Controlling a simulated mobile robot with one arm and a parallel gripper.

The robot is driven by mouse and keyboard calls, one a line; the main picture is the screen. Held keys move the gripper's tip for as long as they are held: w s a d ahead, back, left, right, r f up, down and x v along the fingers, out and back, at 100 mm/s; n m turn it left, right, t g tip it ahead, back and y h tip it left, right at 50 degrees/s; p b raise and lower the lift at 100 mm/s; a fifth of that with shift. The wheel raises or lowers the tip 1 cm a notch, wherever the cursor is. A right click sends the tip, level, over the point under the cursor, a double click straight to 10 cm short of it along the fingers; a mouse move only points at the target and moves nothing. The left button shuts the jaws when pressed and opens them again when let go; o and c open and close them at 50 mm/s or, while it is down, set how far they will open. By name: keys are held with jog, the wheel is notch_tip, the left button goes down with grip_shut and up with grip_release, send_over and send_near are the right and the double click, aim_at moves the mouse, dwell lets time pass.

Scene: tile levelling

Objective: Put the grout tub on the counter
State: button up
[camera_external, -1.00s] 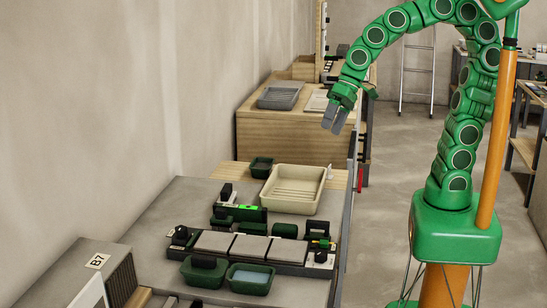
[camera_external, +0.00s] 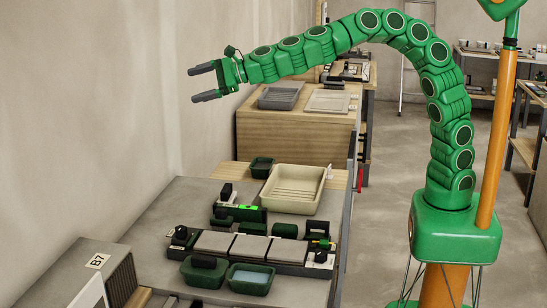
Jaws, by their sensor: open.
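My gripper (camera_external: 194,85) is open and empty, its two grey fingers pointing left, high in front of the wall. Several dark green tubs are in view, and I cannot tell which is the grout tub. One small tub (camera_external: 262,166) stands at the back, left of the beige tray. Two more stand at the front: one with a black block in it (camera_external: 204,274) and one with pale blue-grey contents (camera_external: 250,280). A grey worktop (camera_external: 150,222) bears the front tubs. A wood-fronted counter (camera_external: 290,137) stands behind it. My gripper is well above and apart from all of these.
A beige ribbed tray (camera_external: 293,189) sits at the back of the worktop. A dark rack with grey tiles (camera_external: 250,248) lies across its middle. A grey tray (camera_external: 280,97) and a pale board (camera_external: 328,101) lie on the rear counter. The worktop's left part is clear.

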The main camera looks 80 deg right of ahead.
jog(key=w+d+f+m+g+h, duration=0.2)
jog(key=w+d+f+m+h, duration=0.1)
jog(key=d+f+m+h, duration=0.45)
jog(key=w+d+f+m+g+h, duration=0.2)
jog(key=d+f+m+h, duration=0.25)
jog(key=f+m, duration=0.5)
jog(key=s+d+f+m+g+h, duration=0.1)
jog(key=s+d+f+m+g, duration=0.1)
jog(key=s+f+m+g, duration=0.1)
jog(key=s+d+f+m+g+h, duration=0.2)
jog(key=s+d+f+m+g, duration=0.1)
jog(key=s+f, duration=0.3)
jog(key=s+d+f+m+g+h, duration=0.1)
jog(key=s+d+f+m+g, duration=0.1)
jog(key=s+f+m+g, duration=0.2)
jog(key=shift+s+d+f+m+g+h, duration=0.2)
jog(key=shift+s+f+m+g+h, duration=0.3)
jog(key=shift+s, duration=0.4)
jog(key=shift+s+f, duration=0.2)
jog(key=shift+s, duration=0.15)
jog(key=shift+s+d+f+m+g, duration=0.2)
jog(key=shift+d+f+m+g, duration=0.1)
jog(key=shift+d, duration=0.25)
send_near(260, 165)
jog(key=shift+s+d+f, duration=0.15)
jog(key=shift+s+d, duration=0.45)
jog(key=shift+d, duration=0.05)
jog(key=shift+s+d+f, duration=0.15)
jog(key=shift+s+d, duration=0.5)
jog(key=c, duration=1.1)
